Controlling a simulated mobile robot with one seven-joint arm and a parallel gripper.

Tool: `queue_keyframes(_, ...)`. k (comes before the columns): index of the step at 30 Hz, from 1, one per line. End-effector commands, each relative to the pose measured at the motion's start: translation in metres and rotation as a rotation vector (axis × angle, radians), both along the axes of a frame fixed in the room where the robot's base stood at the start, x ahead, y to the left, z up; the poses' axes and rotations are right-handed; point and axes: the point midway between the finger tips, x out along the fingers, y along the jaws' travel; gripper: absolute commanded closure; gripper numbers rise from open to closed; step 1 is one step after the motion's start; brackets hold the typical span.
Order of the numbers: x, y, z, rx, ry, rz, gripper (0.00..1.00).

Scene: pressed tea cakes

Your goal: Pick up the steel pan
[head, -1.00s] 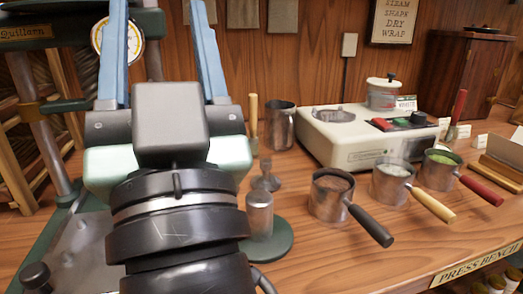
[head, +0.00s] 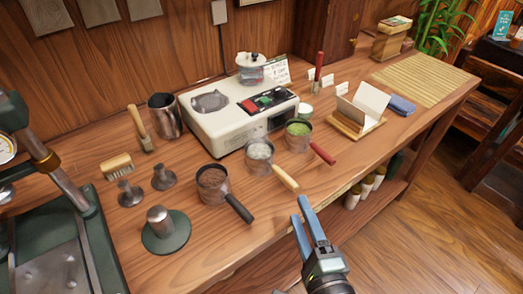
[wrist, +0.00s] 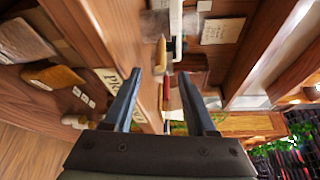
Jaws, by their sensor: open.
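Three steel pans stand upright in a row on the wooden bench. The left one (head: 211,185) holds brown matter and has a black handle. The middle one (head: 259,157) holds white matter and has a cream handle. The right one (head: 298,135) holds green matter and has a red handle. The handles point toward the bench's front edge. My gripper (head: 298,207) is open and empty near that edge, just past the cream handle's end and apart from the pans. The wrist view shows my gripper (wrist: 160,74) with its fingers spread; I cannot tell the pans there.
A white hot plate appliance (head: 225,125) stands behind the pans. A card stand (head: 357,113) is at the right. The bench's front strip is mostly clear.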

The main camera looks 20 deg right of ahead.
Motion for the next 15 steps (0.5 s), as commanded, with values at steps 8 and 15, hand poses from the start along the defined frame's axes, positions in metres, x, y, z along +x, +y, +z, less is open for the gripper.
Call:
queue_keyframes(8,0.050,-0.002,-0.002,-0.005,-0.002,0.004,0.43)
queue_keyframes(15,0.066,-0.002,-0.004,-0.006,-0.001,0.004,0.43)
